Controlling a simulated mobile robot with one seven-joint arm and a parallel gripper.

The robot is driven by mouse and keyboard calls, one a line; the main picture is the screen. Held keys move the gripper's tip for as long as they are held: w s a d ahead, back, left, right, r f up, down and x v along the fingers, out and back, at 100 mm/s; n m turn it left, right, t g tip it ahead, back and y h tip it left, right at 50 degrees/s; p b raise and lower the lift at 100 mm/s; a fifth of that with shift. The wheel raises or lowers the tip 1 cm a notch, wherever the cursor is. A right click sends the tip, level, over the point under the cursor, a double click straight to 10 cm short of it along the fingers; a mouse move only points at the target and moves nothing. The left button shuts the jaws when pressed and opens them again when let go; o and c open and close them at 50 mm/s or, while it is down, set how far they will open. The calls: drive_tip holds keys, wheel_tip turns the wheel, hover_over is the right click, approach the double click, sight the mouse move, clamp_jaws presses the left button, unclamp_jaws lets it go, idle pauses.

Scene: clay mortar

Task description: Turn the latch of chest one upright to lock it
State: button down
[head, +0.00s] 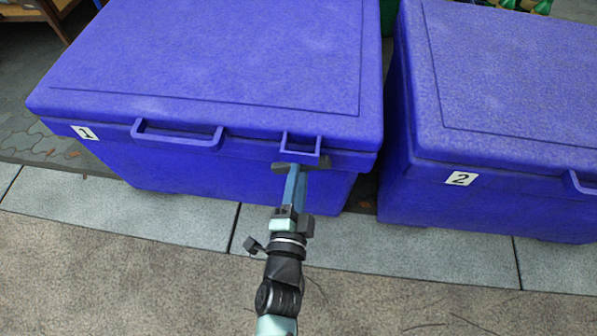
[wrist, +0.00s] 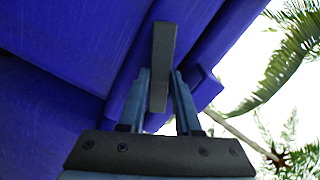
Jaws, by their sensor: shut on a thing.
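Chest one (head: 210,160) is the blue lidded box at the left of the head view, with a white "1" label (head: 84,132) and its lid down. Its latch, a dark grey bar (head: 323,161), lies roughly sideways, not upright, on the front near the right end, just under a small lid loop (head: 301,142). My gripper (head: 293,175) reaches it from the front. In the wrist view the latch (wrist: 162,62) stands between the two blue fingers (wrist: 160,105), which are shut on it. The fingers partly hide the latch in the head view.
A second blue chest (head: 490,195), labelled "2", stands close on the right with a narrow gap between. A wide handle (head: 178,136) is left of the loop. Grey paving (head: 180,218) and bare brown ground (head: 120,275) in front are clear. Palm leaves (wrist: 285,60) show in the wrist view.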

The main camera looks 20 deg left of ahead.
drive_tip(key=n+p, duration=0.5)
drive_tip(key=n, duration=0.7)
drive_tip(key=shift+n, duration=0.4)
drive_tip(key=shift+s, duration=0.1)
drive_tip(key=c, duration=0.6)
unclamp_jaws()
drive_tip(key=p+v, duration=0.4)
drive_tip(key=v, duration=0.9)
drive_tip(key=shift+p, duration=0.35)
